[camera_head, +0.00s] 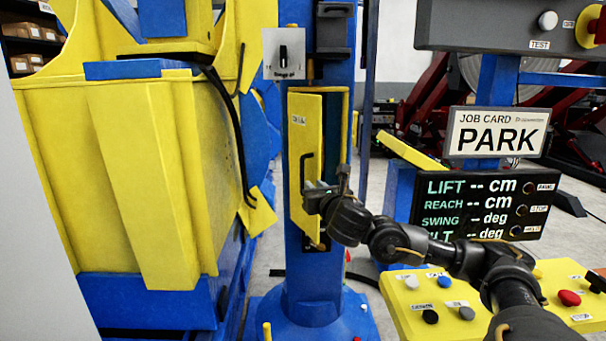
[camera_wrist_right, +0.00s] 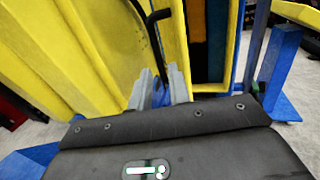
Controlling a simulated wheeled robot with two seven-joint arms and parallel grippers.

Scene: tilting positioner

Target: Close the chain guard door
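The yellow chain guard door (camera_head: 306,190) is on the blue column and stands ajar. A gap with a dark interior shows along its right side. A black bar handle (camera_head: 304,170) is on its face. In the right wrist view, the door (camera_wrist_right: 174,38) is beside the dark opening, and the handle (camera_wrist_right: 153,38) runs down toward the fingers. My right gripper (camera_head: 312,196) is at the door's lower half, close to the handle. In the right wrist view, its fingers (camera_wrist_right: 160,86) are apart, with the handle's lower end near the gap; contact is unclear. My left gripper is out of view.
A large yellow and blue machine body (camera_head: 130,180) fills the left. A switch plate (camera_head: 284,54) is above the door. At right are a PARK job card (camera_head: 498,132), a readout display (camera_head: 480,205) and a yellow button console (camera_head: 450,305) below my right arm.

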